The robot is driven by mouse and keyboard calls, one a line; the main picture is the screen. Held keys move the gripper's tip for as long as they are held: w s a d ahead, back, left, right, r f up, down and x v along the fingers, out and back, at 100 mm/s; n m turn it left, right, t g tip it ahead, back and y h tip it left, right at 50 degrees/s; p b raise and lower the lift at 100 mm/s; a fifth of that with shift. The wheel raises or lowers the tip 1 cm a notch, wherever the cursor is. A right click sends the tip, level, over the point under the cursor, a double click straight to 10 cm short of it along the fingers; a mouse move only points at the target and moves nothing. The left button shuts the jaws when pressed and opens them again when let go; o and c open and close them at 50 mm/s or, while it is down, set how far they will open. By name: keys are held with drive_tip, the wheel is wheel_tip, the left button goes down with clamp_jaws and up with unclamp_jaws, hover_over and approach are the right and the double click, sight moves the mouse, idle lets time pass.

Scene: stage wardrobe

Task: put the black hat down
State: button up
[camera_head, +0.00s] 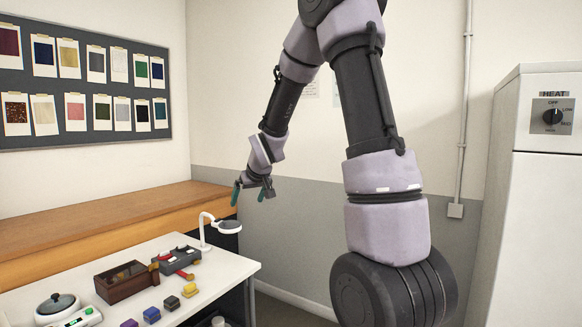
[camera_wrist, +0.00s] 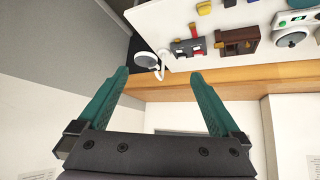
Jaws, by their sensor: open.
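No black hat shows in either view. My gripper (camera_head: 252,192) is open, with its two teal fingers apart and nothing between them. In the head view it hangs in the air above the far end of the white table, near the wall and above the small white lamp (camera_head: 228,227). In the wrist view the open fingers of my gripper (camera_wrist: 160,76) point toward the wooden bench edge and the lamp (camera_wrist: 146,60).
A white cabinet (camera_head: 545,210) stands at right.

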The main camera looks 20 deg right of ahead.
drive_tip(key=s+d+r+m, duration=0.2)
drive_tip(key=s+r+m, duration=0.1)
drive_tip(key=s+r, duration=1.05)
drive_tip(key=s+r+m+g+y, duration=0.1)
drive_tip(key=s+m, duration=0.1)
drive_tip(key=s, duration=1.5)
drive_tip(key=shift+s+a+r, duration=0.15)
drive_tip(key=shift+s+a, duration=0.25)
